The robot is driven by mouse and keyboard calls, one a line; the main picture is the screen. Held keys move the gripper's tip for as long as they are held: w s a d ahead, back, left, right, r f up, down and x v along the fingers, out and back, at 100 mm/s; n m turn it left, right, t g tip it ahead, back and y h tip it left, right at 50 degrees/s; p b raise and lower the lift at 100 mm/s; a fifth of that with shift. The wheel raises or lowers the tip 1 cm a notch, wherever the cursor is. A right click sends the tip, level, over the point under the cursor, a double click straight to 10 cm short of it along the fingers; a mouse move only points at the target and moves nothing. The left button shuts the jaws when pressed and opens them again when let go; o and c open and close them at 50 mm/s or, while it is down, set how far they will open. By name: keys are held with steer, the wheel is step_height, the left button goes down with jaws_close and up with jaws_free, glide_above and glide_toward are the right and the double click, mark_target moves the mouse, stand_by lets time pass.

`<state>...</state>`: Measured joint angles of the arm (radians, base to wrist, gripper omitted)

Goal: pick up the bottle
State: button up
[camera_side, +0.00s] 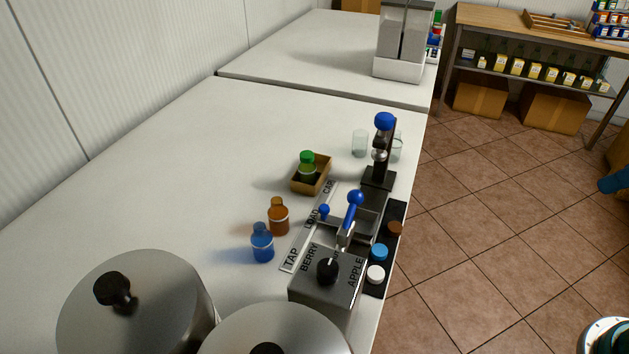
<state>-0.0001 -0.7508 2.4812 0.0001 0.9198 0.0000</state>
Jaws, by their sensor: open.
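The blue bottle (262,244) is nearest the camera. The amber bottle (279,218) stands just behind it and slightly right, apart from it. A bottle with a green cap (307,163) stands upright in a small brown open box (323,177) farther back; its lower part is hidden by the box wall. My gripper is not in view, so its place relative to the bottles does not show.
A grey dispenser (322,289) labelled BERRY and APPLE stands right of the bottles, beside a black strip of caps (377,276). Behind are a blue-knobbed press (381,150) and a clear glass (360,143). Metal pots (140,310) fill the front. The counter's left side is clear.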

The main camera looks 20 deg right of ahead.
steer(key=w+a+r+n+y, duration=0.1)
steer(key=w+a+r+n, duration=0.1)
steer(key=w+a+r, duration=0.3)
steer(key=w+a+r+n+y, duration=0.1)
steer(key=w+a+r+n, duration=0.15)
steer(key=w+r, duration=0.45)
steer(key=n+g+y, duration=0.2)
steer(key=n+g, duration=0.2)
steer(key=n, duration=0.5)
glide_above(265, 233)
steer(key=d, duration=0.2)
step_height(265, 233, down, 8)
steer(key=shift+m, duration=0.25)
steer(key=f, duration=2.7)
steer(key=shift+s+f, duration=0.15)
steer(key=shift+s, duration=0.05)
steer(key=shift+w+x, duration=0.2)
steer(key=shift+x, duration=3.45)
steer(key=shift+a, duration=0.1)
steer(key=shift+c, duration=0.2)
steer(key=c, duration=0.7)
